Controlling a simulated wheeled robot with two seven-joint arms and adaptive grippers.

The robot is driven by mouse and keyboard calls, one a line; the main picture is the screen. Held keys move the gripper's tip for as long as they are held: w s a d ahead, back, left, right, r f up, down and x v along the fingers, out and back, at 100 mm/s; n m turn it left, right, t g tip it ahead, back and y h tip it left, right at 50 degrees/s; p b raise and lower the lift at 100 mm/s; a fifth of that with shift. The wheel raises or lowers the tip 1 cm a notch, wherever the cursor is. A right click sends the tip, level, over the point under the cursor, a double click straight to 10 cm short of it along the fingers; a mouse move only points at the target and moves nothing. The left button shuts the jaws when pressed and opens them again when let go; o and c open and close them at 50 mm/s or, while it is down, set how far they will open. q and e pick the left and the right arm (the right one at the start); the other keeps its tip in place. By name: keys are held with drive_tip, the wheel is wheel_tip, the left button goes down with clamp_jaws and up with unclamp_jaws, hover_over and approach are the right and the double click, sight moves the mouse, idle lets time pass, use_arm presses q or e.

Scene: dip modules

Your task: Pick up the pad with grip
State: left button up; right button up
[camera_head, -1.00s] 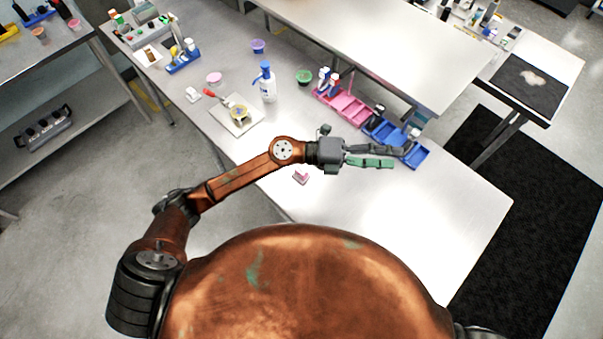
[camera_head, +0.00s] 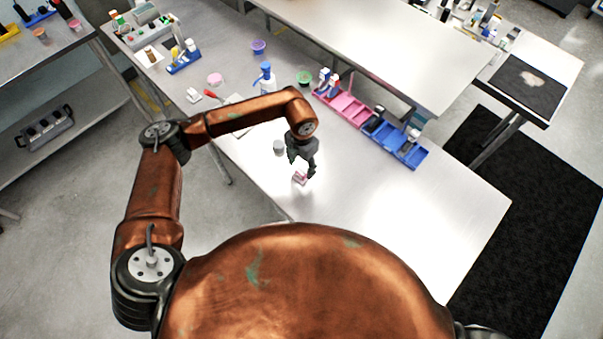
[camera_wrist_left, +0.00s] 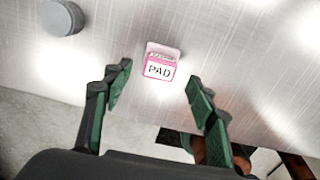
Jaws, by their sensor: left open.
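The pad with grip (camera_head: 299,178) is a small pink and white block on the near edge area of the metal table. In the left wrist view the pad (camera_wrist_left: 161,67) shows a white face lettered "PAD" and a pink upper part. My left gripper (camera_head: 305,172) points down over the pad and hides part of it in the head view. In the left wrist view its two green-padded fingers (camera_wrist_left: 158,82) are spread apart, with the pad lying between and a little beyond the fingertips. The fingers do not visibly touch it. My right gripper is not in view.
A grey round object (camera_head: 279,147) stands close to the left gripper; it also shows in the left wrist view (camera_wrist_left: 63,17). A blue-topped pump bottle (camera_head: 265,78) and pink and blue trays (camera_head: 345,104) stand farther back. The table's right part is clear.

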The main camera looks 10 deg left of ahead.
sight(301, 171)
use_arm(q)
wheel_tip(301, 171, down, 4)
drive_tip(key=shift+w+f+p, duration=0.1)
drive_tip(key=shift+f+p, duration=0.1)
drive_tip(key=shift+p, duration=0.35)
drive_tip(key=shift+c, duration=0.6)
drive_tip(key=c, duration=1.1)
